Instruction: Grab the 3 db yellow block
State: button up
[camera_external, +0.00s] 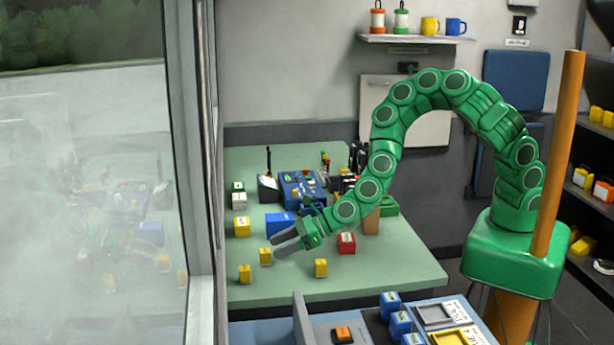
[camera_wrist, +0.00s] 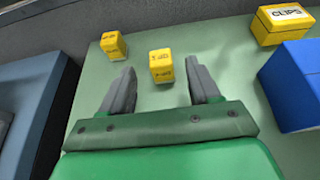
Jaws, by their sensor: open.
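Three small yellow blocks stand on the green table in the outside view: one (camera_external: 265,256) just past my fingertips, one (camera_external: 245,273) farther left, and one (camera_external: 320,267) to the right, below my gripper. My gripper (camera_external: 275,246) points left and down above the table, open and empty. In the wrist view the nearest block (camera_wrist: 162,65) lies ahead between the lines of my two fingers, and the second block (camera_wrist: 113,44) is farther off to the left. Both carry small dark labels that I cannot read surely, so I cannot tell which is 3 dB. The third block is outside the wrist view.
A larger yellow box marked CLIPS (camera_wrist: 285,22) and a blue box (camera_wrist: 295,85) stand to the right in the wrist view. A red box (camera_external: 346,243) stands beside my arm. A window wall (camera_external: 203,150) borders the table's left. Green table around the blocks is clear.

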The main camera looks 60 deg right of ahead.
aim_at(259, 265)
jog(key=shift+x, duration=3.55)
jog(key=c, duration=1)
jog(key=shift+c, duration=0.2)
